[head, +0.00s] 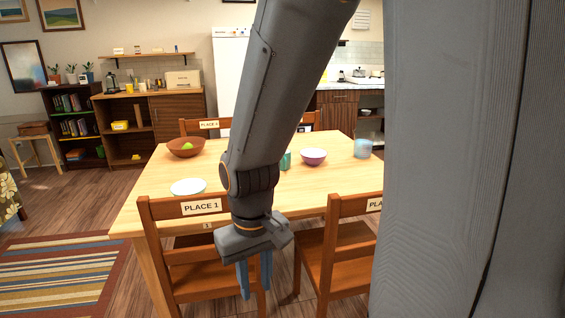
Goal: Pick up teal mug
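A small teal object (286,160), which may be the teal mug, stands on the wooden table (145,205) just right of my arm. My arm hides part of it, and I cannot make out a handle. My gripper (256,290) hangs pointing down in front of the table's near edge, by the chair marked PLACE 1. Its two blue fingers are apart with nothing visible between them. It is well nearer to me than the teal object and not touching it.
Wooden chairs, including the PLACE 1 chair (190,245), block the near edge. Striped rug (60,275) and open floor lie left.

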